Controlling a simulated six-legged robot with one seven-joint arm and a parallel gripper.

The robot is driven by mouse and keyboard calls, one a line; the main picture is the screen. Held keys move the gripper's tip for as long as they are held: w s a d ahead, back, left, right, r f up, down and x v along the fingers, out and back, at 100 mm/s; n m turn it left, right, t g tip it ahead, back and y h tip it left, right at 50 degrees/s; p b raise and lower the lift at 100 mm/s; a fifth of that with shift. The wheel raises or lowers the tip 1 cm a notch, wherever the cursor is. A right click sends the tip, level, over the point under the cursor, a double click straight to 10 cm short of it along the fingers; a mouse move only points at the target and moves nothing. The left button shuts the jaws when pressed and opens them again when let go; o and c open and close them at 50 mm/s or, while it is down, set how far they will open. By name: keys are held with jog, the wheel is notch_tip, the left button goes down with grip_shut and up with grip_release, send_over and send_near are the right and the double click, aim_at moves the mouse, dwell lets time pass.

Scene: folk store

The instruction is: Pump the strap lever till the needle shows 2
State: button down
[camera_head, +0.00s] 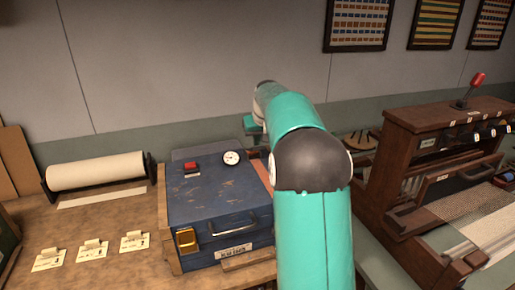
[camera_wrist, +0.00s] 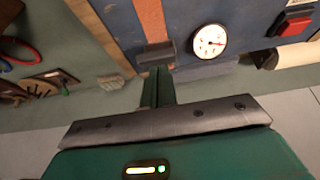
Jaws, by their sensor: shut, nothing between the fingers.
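A round white gauge (camera_head: 231,157) sits on top of the blue machine (camera_head: 205,196) at its back right. The gauge also shows in the wrist view (camera_wrist: 209,40); its needle is visible, but I cannot read the number. An orange strap (camera_wrist: 150,18) runs beside the machine's edge in the wrist view, with a dark grey block (camera_wrist: 155,53) at its near end, which looks like the strap lever. My gripper (camera_wrist: 157,72) is shut and empty, its fingertips at this block; I cannot tell whether they touch. In the head view my arm hides most of the gripper and the lever.
A red button (camera_head: 191,167) stands on the machine's top, left of the gauge. A white paper roll (camera_head: 96,171) and several small cards lie on the wooden table to the left. A brown wooden loom (camera_head: 430,117) stands to the right. The wall is close behind.

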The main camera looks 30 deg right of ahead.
aim_at(259, 147)
jog(key=shift+s+f, duration=0.15)
jog(key=shift+f, duration=0.75)
jog(key=shift+s+f, duration=0.1)
jog(key=shift+f, duration=0.8)
jog(key=shift+r, duration=4.6)
jog(key=shift+a, duration=0.1)
jog(key=shift+s+a+r, duration=0.1)
jog(key=shift+a+r, duration=0.05)
jog(key=shift+a, duration=0.2)
jog(key=s+a+r+n, duration=0.1)
jog(key=s+a+r, duration=0.1)
jog(key=s+a, duration=0.6)
jog(key=s+a+r, duration=0.1)
jog(key=s+a, duration=0.5)
jog(key=a, duration=0.4)
jog(key=s+a+f, duration=0.3)
jog(key=s+a, duration=0.1)
jog(key=s, duration=0.3)
jog(key=s+a+f+n+y, duration=0.1)
jog(key=s+a+f, duration=0.2)
jog(key=s, duration=0.3)
jog(key=s+a+f+n, duration=0.1)
jog(key=s+a+f, duration=0.3)
jog(key=s, duration=0.3)
jog(key=shift+s+a+t, duration=0.3)
jog(key=shift+a, duration=0.3)
